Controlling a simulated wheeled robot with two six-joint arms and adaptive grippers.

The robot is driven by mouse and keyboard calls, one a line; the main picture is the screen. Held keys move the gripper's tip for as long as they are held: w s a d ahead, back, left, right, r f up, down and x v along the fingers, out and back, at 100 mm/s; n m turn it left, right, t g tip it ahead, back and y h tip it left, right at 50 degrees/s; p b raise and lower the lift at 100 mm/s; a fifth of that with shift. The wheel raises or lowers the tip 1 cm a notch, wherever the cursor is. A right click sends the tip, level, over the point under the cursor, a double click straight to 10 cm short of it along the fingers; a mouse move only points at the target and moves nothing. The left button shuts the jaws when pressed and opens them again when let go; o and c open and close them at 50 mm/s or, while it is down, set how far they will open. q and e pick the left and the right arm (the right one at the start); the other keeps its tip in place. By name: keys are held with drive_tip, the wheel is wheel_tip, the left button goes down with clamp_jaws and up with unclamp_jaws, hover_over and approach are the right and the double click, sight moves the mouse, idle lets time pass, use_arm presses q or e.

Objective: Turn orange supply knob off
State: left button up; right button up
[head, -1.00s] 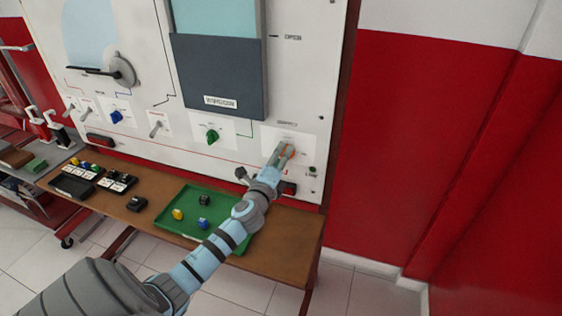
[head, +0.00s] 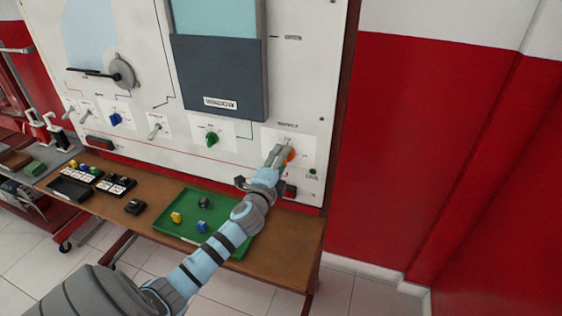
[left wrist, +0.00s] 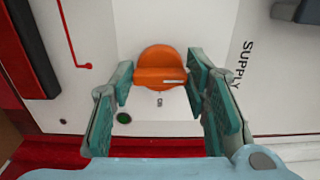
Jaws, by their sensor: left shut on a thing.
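The orange supply knob (head: 290,155) is on the white panel's lower right, partly hidden by my left gripper (head: 281,153) in the head view. In the left wrist view the round orange knob (left wrist: 160,66) sits between the two green-grey fingers, which are shut on it from both sides. My right gripper is not in view.
The panel also carries a green knob (head: 212,139), a blue knob (head: 115,119) and toggle switches. A wooden bench (head: 285,237) below holds a green tray (head: 237,246) with small coloured parts. A dark green round light (left wrist: 124,118) is near the knob.

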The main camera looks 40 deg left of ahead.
use_arm(q)
drive_tip(key=shift+f, duration=0.1)
drive_tip(key=o, duration=1.1)
drive_tip(key=shift+o, duration=0.2)
drive_tip(key=v, duration=1.2)
